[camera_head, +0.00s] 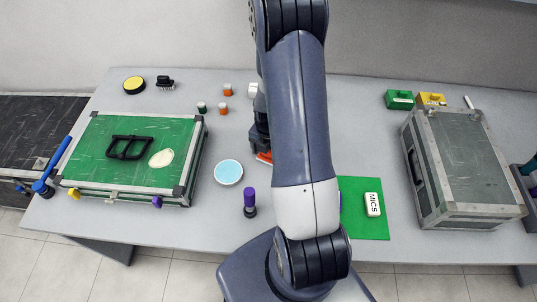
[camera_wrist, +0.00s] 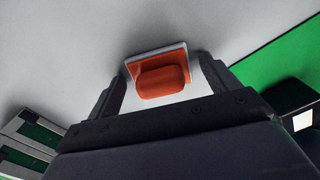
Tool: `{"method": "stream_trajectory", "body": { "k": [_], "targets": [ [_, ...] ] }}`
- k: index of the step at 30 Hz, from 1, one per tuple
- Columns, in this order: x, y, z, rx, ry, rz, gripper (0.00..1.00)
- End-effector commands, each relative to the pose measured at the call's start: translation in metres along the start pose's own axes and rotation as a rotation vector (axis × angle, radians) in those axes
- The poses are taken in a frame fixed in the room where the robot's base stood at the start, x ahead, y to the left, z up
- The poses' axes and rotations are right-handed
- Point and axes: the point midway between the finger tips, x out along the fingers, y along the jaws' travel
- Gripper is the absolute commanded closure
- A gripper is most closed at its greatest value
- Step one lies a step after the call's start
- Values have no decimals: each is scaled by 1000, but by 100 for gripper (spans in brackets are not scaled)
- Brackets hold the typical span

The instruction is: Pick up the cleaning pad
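An orange pad with a raised handle block and a pale grey base, which looks like the cleaning pad (camera_wrist: 162,82), lies on the grey table. In the head view only a sliver of the cleaning pad (camera_head: 264,158) shows beside my arm. My gripper (camera_wrist: 163,88) is open in the wrist view, with one finger on each side of the pad. Gaps show between the fingers and the orange handle. In the head view my gripper (camera_head: 260,138) is mostly hidden behind my arm.
A green mat (camera_head: 365,228) with a white block (camera_head: 372,204) lies to the right. A light blue disc (camera_head: 228,172) and a purple-topped item (camera_head: 250,200) are left of my arm. A green-topped case (camera_head: 180,130) and a grey case (camera_head: 470,160) stand on either side.

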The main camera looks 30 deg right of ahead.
Motion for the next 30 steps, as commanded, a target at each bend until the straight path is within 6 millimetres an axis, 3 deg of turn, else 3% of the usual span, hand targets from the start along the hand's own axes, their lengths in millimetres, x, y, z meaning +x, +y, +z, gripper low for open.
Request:
{"method": "stream_trajectory", "body": {
  "k": [16,23,30],
  "targets": [
    [0,0,0,0,0,0,62],
    [-2,0,0,0,0,0,63],
    [-29,0,1,0,-4,3,63]
  ]
}}
